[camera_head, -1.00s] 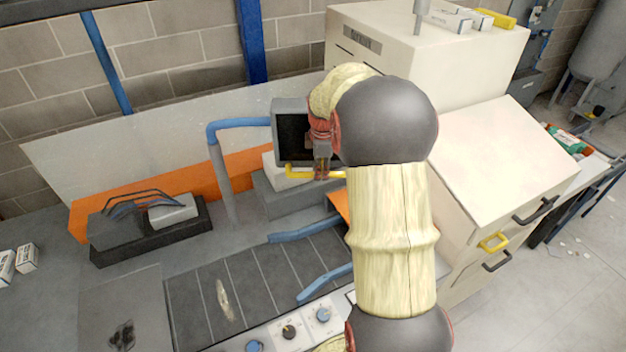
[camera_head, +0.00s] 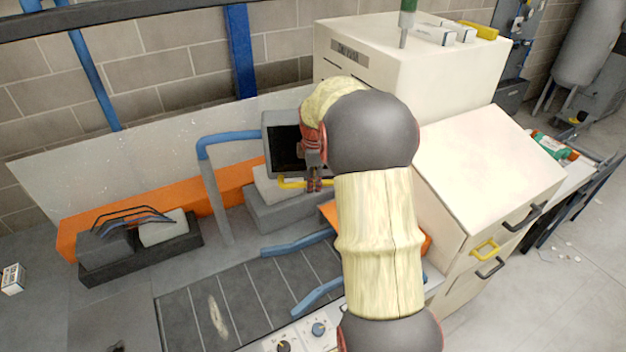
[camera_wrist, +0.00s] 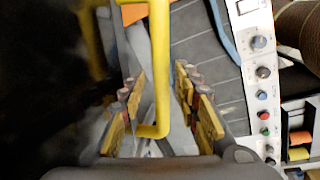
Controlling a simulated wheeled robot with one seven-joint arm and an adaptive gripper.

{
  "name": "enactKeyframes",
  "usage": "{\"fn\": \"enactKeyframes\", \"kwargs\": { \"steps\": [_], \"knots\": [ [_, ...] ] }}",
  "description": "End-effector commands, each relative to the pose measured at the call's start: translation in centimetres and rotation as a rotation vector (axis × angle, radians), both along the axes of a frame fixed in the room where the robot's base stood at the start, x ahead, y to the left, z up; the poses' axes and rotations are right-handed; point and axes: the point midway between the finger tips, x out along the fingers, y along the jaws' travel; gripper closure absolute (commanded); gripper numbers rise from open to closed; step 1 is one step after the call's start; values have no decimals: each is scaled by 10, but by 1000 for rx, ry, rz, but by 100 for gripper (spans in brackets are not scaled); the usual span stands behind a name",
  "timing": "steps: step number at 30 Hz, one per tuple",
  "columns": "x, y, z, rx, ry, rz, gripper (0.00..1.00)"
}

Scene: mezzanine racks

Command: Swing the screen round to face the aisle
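The screen (camera_head: 285,140) is a dark panel in a grey housing at the back of the bench, left of my forearm in the head view. My forearm hides its right side. A yellow handle (camera_head: 292,184) sticks out along its lower edge. My gripper (camera_head: 314,184) is at the right end of this handle, pointing down. In the wrist view my gripper (camera_wrist: 158,105) is open, with the yellow handle (camera_wrist: 160,60) running between its two padded fingers. Gaps show on both sides, so no grip is seen. The dark mass at the left there is too dim to make out.
Blue rails (camera_head: 295,243) edge the dark slatted conveyor in front. A cream cabinet (camera_head: 490,165) with handles stands close on the right.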

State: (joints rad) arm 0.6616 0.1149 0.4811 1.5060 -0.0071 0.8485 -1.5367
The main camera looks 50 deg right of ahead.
Motion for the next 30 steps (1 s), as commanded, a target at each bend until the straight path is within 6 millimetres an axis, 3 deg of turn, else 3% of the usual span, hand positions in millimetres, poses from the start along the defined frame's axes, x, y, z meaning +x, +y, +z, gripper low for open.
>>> {"fn": "enactKeyframes", "kwargs": {
  "steps": [11, 16, 24, 30],
  "knots": [
    [-1, 0, 4, 0, 0, 0, 65],
    [-4, 3, 27, -1, -2, 0, 65],
    [-11, 9, 82, -2, -2, 0, 65],
    [-16, 13, 108, -1, -1, 0, 65]
  ]
}}
